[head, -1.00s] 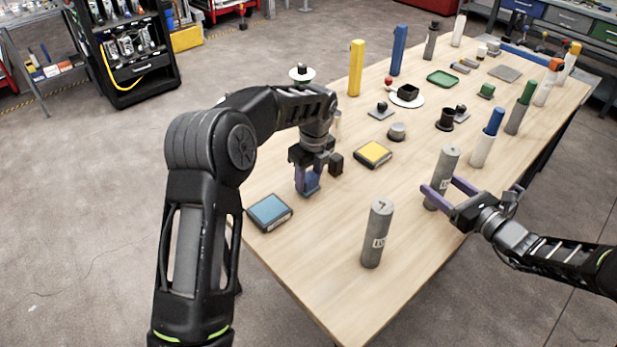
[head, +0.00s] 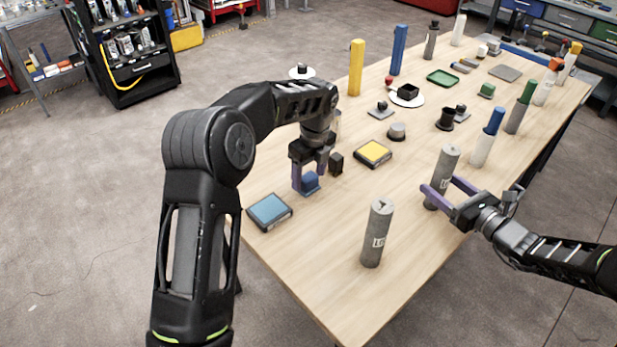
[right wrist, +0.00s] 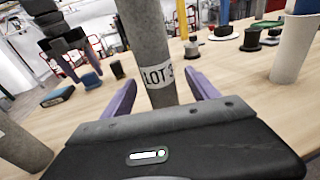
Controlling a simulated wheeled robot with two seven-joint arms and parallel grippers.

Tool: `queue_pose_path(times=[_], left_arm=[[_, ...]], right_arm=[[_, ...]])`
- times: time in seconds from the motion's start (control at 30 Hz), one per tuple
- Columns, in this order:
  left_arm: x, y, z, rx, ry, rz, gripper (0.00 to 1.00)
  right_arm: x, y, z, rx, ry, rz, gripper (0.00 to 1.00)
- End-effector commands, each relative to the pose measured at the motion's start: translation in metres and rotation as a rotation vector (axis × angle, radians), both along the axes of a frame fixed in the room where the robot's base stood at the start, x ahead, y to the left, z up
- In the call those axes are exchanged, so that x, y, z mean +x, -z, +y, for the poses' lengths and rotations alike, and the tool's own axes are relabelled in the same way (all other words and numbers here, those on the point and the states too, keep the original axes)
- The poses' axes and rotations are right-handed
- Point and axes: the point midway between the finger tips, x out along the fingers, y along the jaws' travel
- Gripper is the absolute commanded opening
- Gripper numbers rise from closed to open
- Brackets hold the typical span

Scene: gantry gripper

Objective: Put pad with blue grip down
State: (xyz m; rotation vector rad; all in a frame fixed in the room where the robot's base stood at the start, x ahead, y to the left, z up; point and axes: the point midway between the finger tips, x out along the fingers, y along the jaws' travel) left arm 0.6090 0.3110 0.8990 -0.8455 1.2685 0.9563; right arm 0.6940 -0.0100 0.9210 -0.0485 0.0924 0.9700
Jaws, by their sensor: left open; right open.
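The pad with the blue grip (head: 309,183) stands on the table between the blue-topped block and the yellow-topped block. It also shows small at the left of the right wrist view (right wrist: 91,80). My left gripper (head: 308,178) is open, pointing down, with its purple fingers on either side of the blue grip. The pad's base is partly hidden. My right gripper (head: 448,190) is open, with its fingers on either side of a grey cylinder marked LOT (head: 446,165). In the right wrist view the cylinder (right wrist: 150,50) stands upright between the fingers.
A blue-topped block (head: 269,211) lies left of the pad, a yellow-topped block (head: 373,153) to its right. A small black piece (head: 336,163) is close beside my left gripper. Another grey cylinder (head: 376,234) stands nearer the front. The table's front corner (head: 345,305) is clear.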

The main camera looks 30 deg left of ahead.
Motion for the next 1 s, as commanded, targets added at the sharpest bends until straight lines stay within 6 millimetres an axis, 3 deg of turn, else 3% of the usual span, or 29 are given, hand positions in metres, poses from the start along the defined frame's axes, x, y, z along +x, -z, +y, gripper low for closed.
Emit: queue_pose_path(times=[0.5, 0.67, 1.0], left_arm=[[-0.004, -0.096, -0.011, 0.000, 0.001, -0.003, 0.65], [-0.005, -0.106, -0.012, 0.000, 0.001, -0.002, 0.65], [-0.005, -0.107, -0.012, 0.000, 0.000, -0.001, 0.65]], right_arm=[[0.000, 0.000, 0.000, 0.000, 0.000, 0.000, 0.69], [0.000, 0.000, 0.000, 0.000, 0.000, 0.000, 0.69], [0.000, 0.000, 0.000, 0.000, 0.000, 0.000, 0.69]])
